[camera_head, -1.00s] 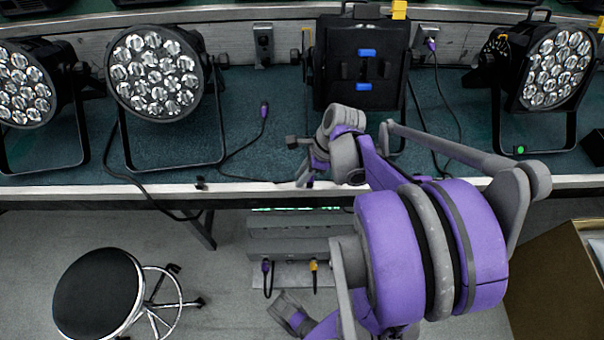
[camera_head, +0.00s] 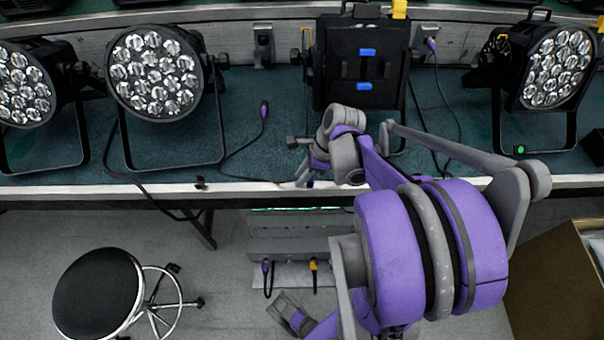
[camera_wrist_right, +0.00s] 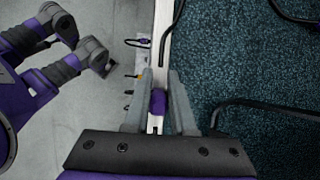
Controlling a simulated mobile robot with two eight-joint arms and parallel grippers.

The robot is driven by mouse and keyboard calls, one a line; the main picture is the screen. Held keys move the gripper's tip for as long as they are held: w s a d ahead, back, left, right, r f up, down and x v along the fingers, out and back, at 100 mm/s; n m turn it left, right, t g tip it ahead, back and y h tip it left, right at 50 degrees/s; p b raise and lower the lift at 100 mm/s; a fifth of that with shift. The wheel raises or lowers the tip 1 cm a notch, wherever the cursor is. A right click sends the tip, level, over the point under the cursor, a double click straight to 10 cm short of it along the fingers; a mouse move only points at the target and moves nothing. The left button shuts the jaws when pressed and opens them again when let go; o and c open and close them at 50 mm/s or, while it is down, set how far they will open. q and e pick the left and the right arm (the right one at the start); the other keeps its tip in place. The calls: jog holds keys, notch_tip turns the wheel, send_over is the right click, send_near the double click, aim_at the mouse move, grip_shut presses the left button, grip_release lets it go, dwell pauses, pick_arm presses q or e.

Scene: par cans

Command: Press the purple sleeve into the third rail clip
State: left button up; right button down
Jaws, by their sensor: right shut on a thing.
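My right gripper (camera_wrist_right: 160,100) is shut on the purple sleeve (camera_wrist_right: 158,102), with one grey finger on either side of it. The sleeve sits over the pale rail (camera_wrist_right: 163,22) along the bench's front edge, with a black cable running from it. A small white piece shows just below the sleeve in the wrist view; I cannot tell whether the sleeve is seated in a clip. In the head view my right gripper (camera_head: 303,172) points down at the bench edge. My left gripper (camera_head: 284,306) hangs low over the floor, away from the rail; its jaws are unclear.
A dark clip (camera_head: 201,183) shows on the bench edge to the left. Lamps (camera_head: 155,72) and a black case (camera_head: 360,60) stand on the teal bench top. A loose cable with a purple connector (camera_head: 264,108) lies there. A stool (camera_head: 98,292) stands on the floor.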

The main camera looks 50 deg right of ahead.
jog(key=shift+s+f+b, duration=0.1)
jog(key=shift+f+b, duration=0.6)
jog(key=shift+f, duration=0.25)
dwell(0.6)
jog(key=c, duration=0.7)
grip_release()
jog(key=shift+r, duration=0.1)
jog(key=p+v, duration=0.2)
jog(key=v, duration=0.8)
jog(key=shift+r, duration=0.35)
jog(key=w+a+r+n+h+p, duration=0.1)
jog(key=a+n+p, duration=0.1)
jog(key=a+n, duration=0.5)
jog(key=w+a+r+n+t+h+p, duration=0.1)
jog(key=a+r+n+p, duration=0.1)
jog(key=a+n, duration=0.5)
jog(key=w+a+r+n+p, duration=0.1)
jog(key=a+n+p, duration=0.3)
jog(key=n, duration=1)
jog(key=shift+w+a+r+t+h, duration=0.1)
jog(key=shift+w+a+t+h, duration=0.1)
jog(key=shift+a, duration=0.55)
jog(key=shift+w+a+r+t+h, duration=0.15)
jog(key=shift+w+a+t+h, duration=0.05)
jog(key=shift+a, duration=0.6)
